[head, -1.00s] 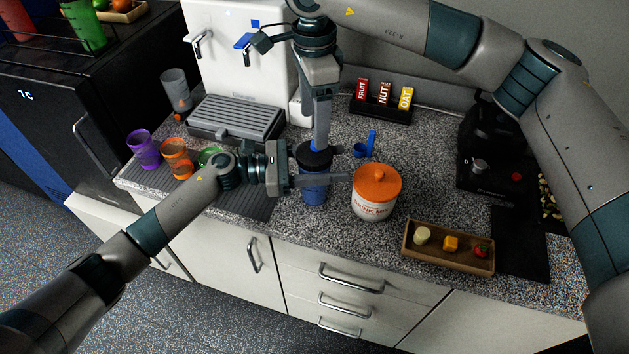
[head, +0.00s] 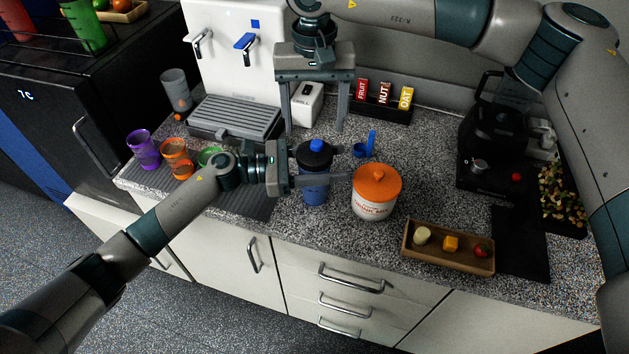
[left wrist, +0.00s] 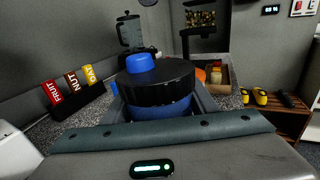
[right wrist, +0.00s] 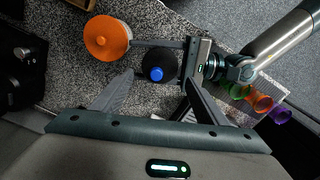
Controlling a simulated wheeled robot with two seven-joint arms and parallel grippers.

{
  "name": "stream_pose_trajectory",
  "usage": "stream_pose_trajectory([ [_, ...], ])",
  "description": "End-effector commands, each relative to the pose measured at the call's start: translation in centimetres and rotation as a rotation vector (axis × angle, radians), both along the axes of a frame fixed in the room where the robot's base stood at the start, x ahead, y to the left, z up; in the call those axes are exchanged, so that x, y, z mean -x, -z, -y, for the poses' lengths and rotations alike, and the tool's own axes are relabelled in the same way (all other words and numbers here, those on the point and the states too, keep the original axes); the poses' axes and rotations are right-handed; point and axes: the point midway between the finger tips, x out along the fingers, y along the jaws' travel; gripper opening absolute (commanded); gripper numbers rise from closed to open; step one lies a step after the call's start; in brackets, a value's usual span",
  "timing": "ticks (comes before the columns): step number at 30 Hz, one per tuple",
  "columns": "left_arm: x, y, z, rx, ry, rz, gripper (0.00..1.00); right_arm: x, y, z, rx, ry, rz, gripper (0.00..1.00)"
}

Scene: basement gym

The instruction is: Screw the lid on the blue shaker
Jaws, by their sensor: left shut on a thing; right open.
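The blue shaker (head: 314,188) stands upright on the speckled counter, and its body also shows in the left wrist view (left wrist: 162,106). The black lid (head: 314,156) with a blue cap sits on top of it; it shows large in the left wrist view (left wrist: 158,84) and from above in the right wrist view (right wrist: 160,82). I cannot tell how tightly it is seated. My left gripper (head: 318,180) is shut around the shaker's body below the lid. My right gripper (head: 311,125) is open and empty, above and behind the lid, fingers pointing down.
A white tub with an orange lid (head: 375,192) stands close right of the shaker. A blue scoop (head: 366,146) lies behind. A wooden tray (head: 450,247) is front right. Purple (head: 144,150) and orange (head: 176,158) cups stand left, a bar rack (head: 382,108) at the back.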

Motion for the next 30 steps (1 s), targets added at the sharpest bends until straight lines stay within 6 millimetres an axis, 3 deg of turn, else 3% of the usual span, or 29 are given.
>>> stream_pose_trajectory([
  [19,0.0,0.1,0.0,-0.001,0.000,-0.001,0.00,0.0,0.4,0.0,-0.001,-0.050,-0.001,0.67],
  [30,0.0,0.1,0.0,-0.001,0.000,-0.001,0.00,0.0,4.3,0.0,-0.001,-0.049,-0.003,0.67],
])
